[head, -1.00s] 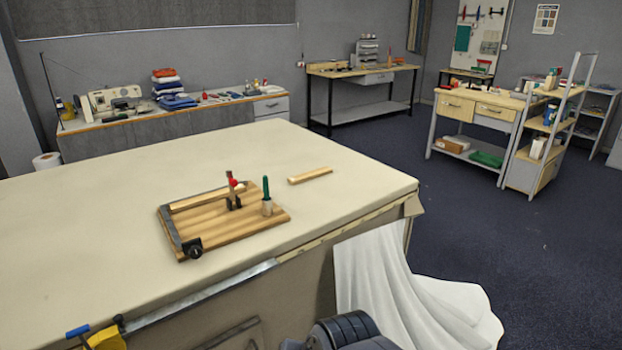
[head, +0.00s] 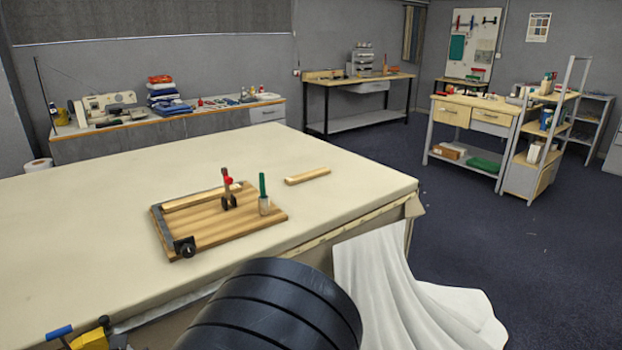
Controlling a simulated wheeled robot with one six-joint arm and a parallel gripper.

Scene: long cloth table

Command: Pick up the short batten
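A short pale wooden batten (head: 308,176) lies flat on the cloth-covered table (head: 110,205), near its right end and apart from the wooden board. Another pale wooden strip (head: 202,196) lies along the back edge of the slatted wooden board (head: 215,225). My gripper is not in view; only a dark ribbed part of my arm shows at the bottom middle, in front of the table's near edge.
On the board stand a red-knobbed clamp (head: 228,188) and a green-handled tool in a pale holder (head: 264,205). A black knob (head: 184,246) sits at its front left corner. White cloth (head: 400,285) hangs off the table's right side. The table around the batten is clear.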

